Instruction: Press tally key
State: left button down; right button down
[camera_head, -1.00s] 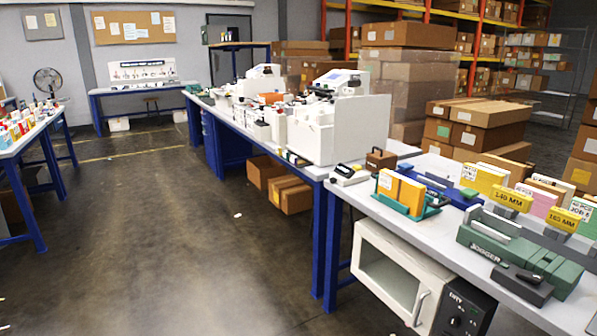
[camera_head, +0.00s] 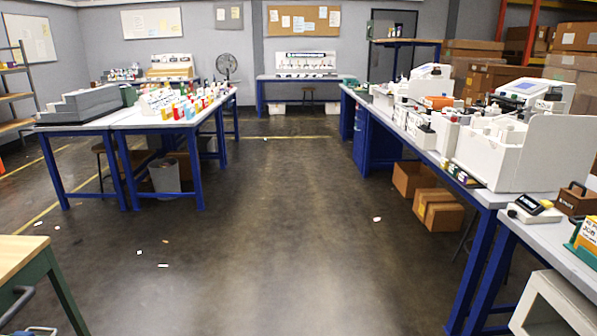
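A wooden-topped bench (camera_head: 25,255) is at near left. Cartons (camera_head: 437,208) lie under the right bench.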

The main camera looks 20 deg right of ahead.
aim_at(547, 204)
jog(key=z, duration=0.25)
jog(key=i, duration=2.3)
jog(key=z, duration=1.15)
jog(key=i, duration=1.55)
jog(key=z, duration=1.8)
jog(key=i, duration=0.45)
jog(key=z, duration=0.35)
